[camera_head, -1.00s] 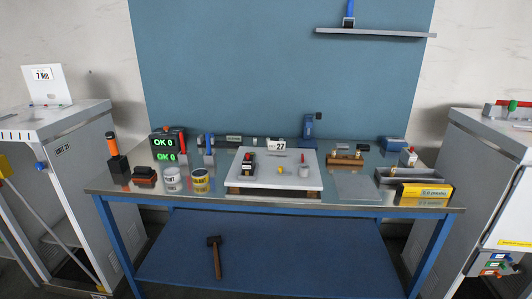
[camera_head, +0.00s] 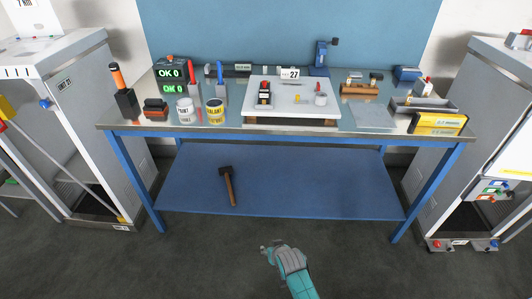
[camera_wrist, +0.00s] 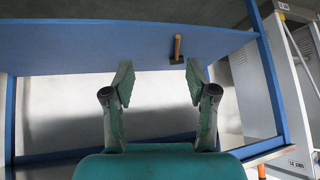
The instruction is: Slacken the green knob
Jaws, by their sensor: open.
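No green knob shows clearly now. My gripper (camera_head: 268,248) is in front of the workbench, low over the floor, away from the cabinets. In the wrist view my gripper (camera_wrist: 160,78) has its two green fingers spread apart, with nothing between them.
The workbench (camera_head: 290,132) holds cans, tools and a white board (camera_head: 292,109). A hammer (camera_head: 229,188) lies on its blue lower shelf (camera_head: 300,178). Cabinets stand left (camera_head: 95,140) and right (camera_head: 458,165). The floor in front is clear.

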